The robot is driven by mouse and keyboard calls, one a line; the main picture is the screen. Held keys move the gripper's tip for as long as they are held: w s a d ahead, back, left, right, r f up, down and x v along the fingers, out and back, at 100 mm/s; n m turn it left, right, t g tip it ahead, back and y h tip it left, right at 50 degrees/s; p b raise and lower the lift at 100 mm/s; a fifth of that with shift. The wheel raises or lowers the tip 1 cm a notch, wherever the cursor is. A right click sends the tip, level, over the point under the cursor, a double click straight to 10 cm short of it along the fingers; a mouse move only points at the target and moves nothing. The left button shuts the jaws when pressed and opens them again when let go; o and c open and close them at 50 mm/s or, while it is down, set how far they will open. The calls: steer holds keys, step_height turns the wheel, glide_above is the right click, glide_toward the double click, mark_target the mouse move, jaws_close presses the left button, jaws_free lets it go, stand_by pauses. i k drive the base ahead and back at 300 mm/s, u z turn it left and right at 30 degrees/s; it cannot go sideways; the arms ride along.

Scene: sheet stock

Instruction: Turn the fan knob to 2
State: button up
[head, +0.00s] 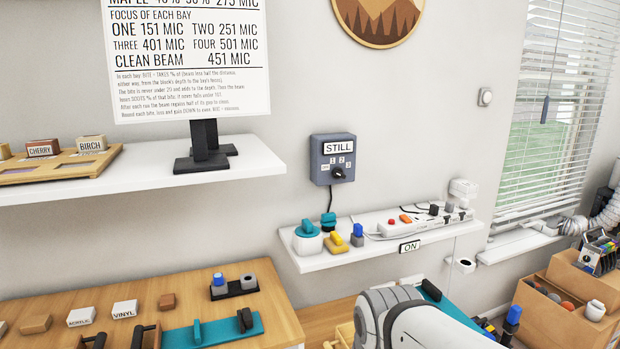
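A blue-grey wall box (320,160) with a white "STILL" label hangs on the wall, right of centre. Its dial face carries small marks that read 1, 2 and 3, with another small label at the left. A dark round knob (339,174) sits below these marks at the box's lower right. It is too small to tell which mark it points to. No hand or tool touches it. A white and grey link of my arm shows at the bottom, right of centre, below the box and apart from it. My gripper is not in view.
A narrow shelf (315,263) below the box bears teal, yellow and blue items and a power strip (398,226). A cable runs down from the box. An upper shelf (255,164) with a sign stands to the left. The wall around the box is clear.

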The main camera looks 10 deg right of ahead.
mark_target(337, 173)
steer(key=u, duration=0.05)
steer(key=i, duration=0.9)
steer(key=z, duration=0.05)
